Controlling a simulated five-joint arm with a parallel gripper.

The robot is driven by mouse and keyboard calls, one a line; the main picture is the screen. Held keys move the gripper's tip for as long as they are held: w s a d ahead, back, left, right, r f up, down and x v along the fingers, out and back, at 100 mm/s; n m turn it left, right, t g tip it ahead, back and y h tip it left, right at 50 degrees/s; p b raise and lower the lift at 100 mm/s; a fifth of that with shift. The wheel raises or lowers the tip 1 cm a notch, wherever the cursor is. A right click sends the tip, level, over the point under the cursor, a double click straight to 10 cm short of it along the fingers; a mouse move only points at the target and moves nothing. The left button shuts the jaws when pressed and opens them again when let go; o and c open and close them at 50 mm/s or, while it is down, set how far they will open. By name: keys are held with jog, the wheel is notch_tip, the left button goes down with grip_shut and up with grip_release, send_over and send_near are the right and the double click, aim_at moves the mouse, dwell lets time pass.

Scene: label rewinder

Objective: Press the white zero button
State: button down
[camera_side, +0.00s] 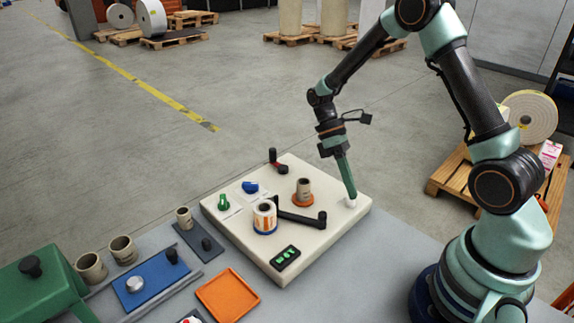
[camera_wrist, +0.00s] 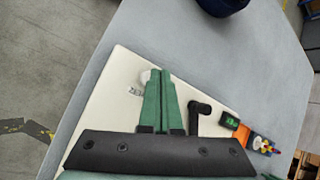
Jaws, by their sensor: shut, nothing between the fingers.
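The white zero button (camera_side: 351,203) is at the right corner of the cream panel (camera_side: 330,238). In the wrist view the button (camera_wrist: 145,77) shows as a pale round shape just left of the fingertips, partly hidden by them. My gripper (camera_side: 353,196) is shut and empty, its green fingers slanting down. In the side view the fingertips are at the button; I cannot tell if they touch it. In the wrist view my gripper (camera_wrist: 161,74) appears over the panel, beside dark printed lettering that is partly covered.
The panel also carries a black crank (camera_side: 300,217), a striped label roll (camera_side: 265,216), a core on an orange base (camera_side: 303,192), a green knob (camera_side: 224,202), a blue knob (camera_side: 250,187), a red-black lever (camera_side: 275,160) and a green display (camera_side: 285,257). An orange tray (camera_side: 227,296) lies in front.

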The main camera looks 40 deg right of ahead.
aim_at(347, 200)
jog(key=shift+a+f, duration=0.1)
jog(key=shift+f, duration=0.25)
jog(key=shift+f, duration=0.6)
dwell(0.8)
jog(key=shift+r, duration=1.05)
jog(key=shift+r, duration=2.5)
